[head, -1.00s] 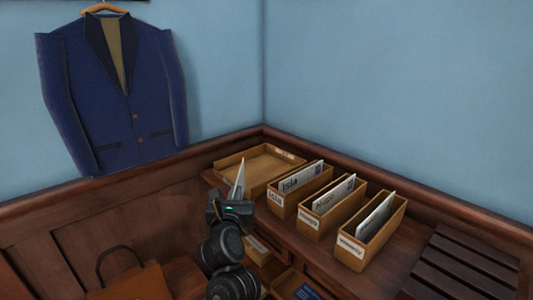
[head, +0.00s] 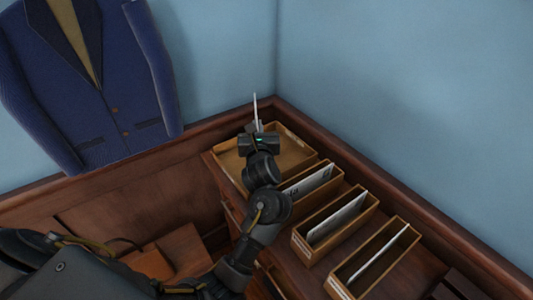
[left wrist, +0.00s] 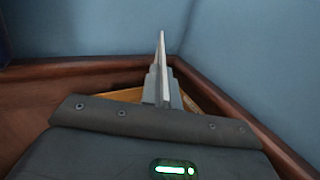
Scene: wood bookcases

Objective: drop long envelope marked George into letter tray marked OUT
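A thin white envelope (head: 256,108) stands edge-on in my left gripper (head: 257,130), pointing up; its writing cannot be seen. In the left wrist view the envelope (left wrist: 162,55) shows as a narrow upright edge between the closed fingers (left wrist: 160,88). A shallow wooden letter tray (head: 292,152) sits in the corner on top of the wood cabinet. My left gripper is in front of and above this tray in the head view and hides part of it. The visible tray floor is bare; I cannot read its label now. My right gripper is not in view.
Several narrow wooden boxes holding envelopes, including one box (head: 302,241), stand in a row right of the tray. A blue jacket (head: 95,85) hangs on the left wall. A brown bag (head: 150,262) is below left. A raised wooden rim borders the walls.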

